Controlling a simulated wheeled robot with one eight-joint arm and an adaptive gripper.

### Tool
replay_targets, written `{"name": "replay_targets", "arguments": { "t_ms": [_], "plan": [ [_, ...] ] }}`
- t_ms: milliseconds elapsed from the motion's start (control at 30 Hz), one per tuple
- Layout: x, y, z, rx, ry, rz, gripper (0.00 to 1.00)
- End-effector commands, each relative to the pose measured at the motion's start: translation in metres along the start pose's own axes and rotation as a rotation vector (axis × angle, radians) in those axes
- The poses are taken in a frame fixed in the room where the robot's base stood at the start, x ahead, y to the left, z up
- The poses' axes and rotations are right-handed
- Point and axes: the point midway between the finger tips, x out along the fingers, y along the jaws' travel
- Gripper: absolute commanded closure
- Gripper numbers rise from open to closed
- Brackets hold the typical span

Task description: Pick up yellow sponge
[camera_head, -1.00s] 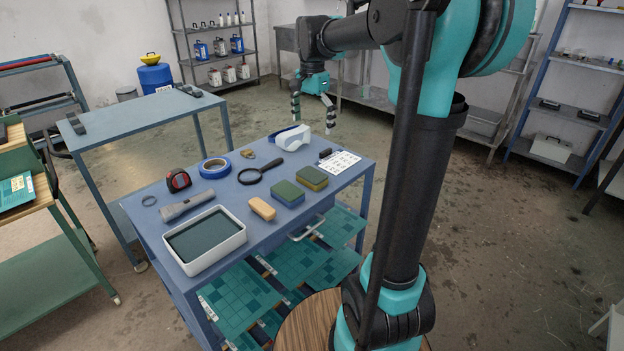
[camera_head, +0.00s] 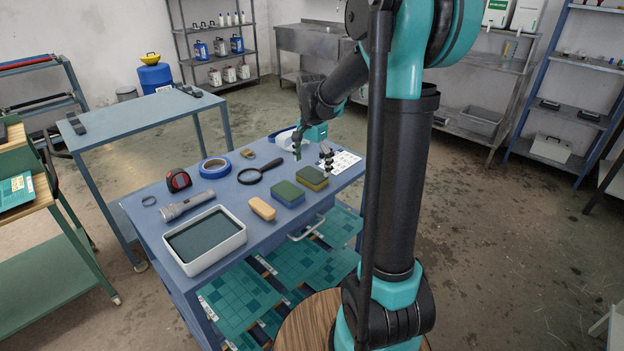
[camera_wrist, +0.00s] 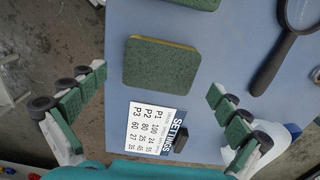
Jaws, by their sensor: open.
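The yellow sponge (camera_head: 312,179), with a dark green top, lies flat at the right part of the blue table (camera_head: 225,190). In the wrist view its green top and thin yellow edge (camera_wrist: 160,65) show ahead of and between my finger lines. My gripper (camera_head: 312,155) is open and empty above the table, behind the sponge and over the white settings card; it also shows in the wrist view (camera_wrist: 156,82). A blue sponge with a green top (camera_head: 287,193) lies just left of the yellow one, apart from it.
The settings card (camera_head: 341,162) has a small black block (camera_wrist: 180,138) on it. A magnifying glass (camera_head: 252,175), tan block (camera_head: 262,208), white tray (camera_head: 240,240), flashlight (camera_head: 187,205), blue tape (camera_head: 215,167) and tape measure (camera_head: 178,180) share the table.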

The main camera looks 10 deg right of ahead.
Motion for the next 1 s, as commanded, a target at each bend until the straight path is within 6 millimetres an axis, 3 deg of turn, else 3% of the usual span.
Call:
{"name": "replay_targets", "arguments": {
  "t_ms": [200,467,700,1000],
  "plan": [
    [0.025,0.0,0.0,0.0,0.0,0.0,0.0],
    [0.028,0.0,0.0,0.0,0.0,0.0,0.0],
    [0.028,0.0,0.0,0.0,0.0,0.0,0.27],
    [0.028,0.0,0.0,0.0,0.0,0.0,0.31]
  ]
}}
